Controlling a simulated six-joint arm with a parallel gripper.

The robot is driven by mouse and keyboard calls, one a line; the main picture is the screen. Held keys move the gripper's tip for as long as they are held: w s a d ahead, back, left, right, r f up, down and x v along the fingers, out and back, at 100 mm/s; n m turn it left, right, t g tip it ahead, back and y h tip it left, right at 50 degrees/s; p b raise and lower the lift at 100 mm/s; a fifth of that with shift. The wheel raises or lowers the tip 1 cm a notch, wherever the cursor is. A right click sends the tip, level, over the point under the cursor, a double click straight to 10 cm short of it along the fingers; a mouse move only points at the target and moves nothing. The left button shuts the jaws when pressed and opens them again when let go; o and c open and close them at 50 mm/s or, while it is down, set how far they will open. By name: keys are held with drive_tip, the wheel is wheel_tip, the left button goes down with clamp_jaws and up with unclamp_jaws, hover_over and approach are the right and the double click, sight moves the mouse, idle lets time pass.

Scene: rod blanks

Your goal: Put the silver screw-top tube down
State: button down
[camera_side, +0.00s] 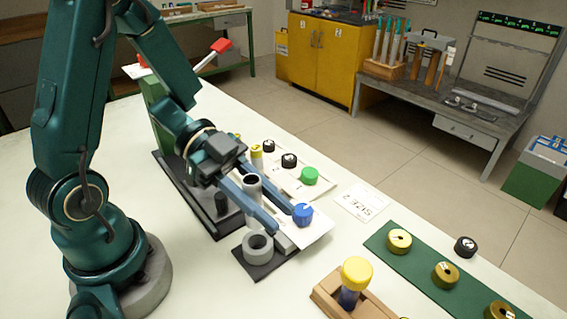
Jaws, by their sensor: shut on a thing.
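The silver screw-top tube (252,194) stands roughly upright between the two long fingers of my gripper (281,219). Its top is open and shows a dark inside, with no cap on it. My gripper is shut on it, and the fingers reach past it toward the lower right. The lower end of the tube is partly hidden by the near finger, so I cannot tell whether it touches anything below. A grey ring-shaped holder (248,253) on a dark plate (266,266) is just below the fingers in the picture. A blue cap (302,216) sits close to the fingertips.
A green cap (309,176) and black caps (289,160) lie behind. A size card (361,203) lies to the right. A wooden block (329,296) with a yellow-capped tube (356,272) and a green mat (418,262) with gold caps are at front right.

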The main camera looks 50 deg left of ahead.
wheel_tip(320, 180, up, 2)
drive_tip(key=shift+r, duration=0.1)
drive_tip(key=shift+w+r, duration=0.1)
drive_tip(key=shift+w, duration=0.3)
drive_tip(key=w+a+n+t, duration=0.1)
drive_tip(key=w, duration=0.1)
drive_tip(key=w+a+f+n+t+y, duration=0.1)
drive_tip(key=w, duration=0.2)
drive_tip(key=w+a+f+n+t, duration=0.1)
drive_tip(key=w, duration=0.1)
drive_tip(key=shift+w+a+t, duration=0.2)
drive_tip(key=shift+t, duration=0.1)
drive_tip(key=w+a+f+n+t+y, duration=0.1)
drive_tip(key=w+a+f, duration=0.1)
drive_tip(key=w+a+f+n+t+y, duration=0.1)
drive_tip(key=w+a+f+n, duration=0.1)
drive_tip(key=shift+w+a+f+t, duration=0.1)
drive_tip(key=shift+a+f+t, duration=0.15)
drive_tip(key=shift+t, duration=0.05)
drive_tip(key=shift+a+f, duration=0.15)
drive_tip(key=shift+f, duration=1.65)
drive_tip(key=shift+f, duration=0.15)
drive_tip(key=c, duration=0.6)
unclamp_jaws()
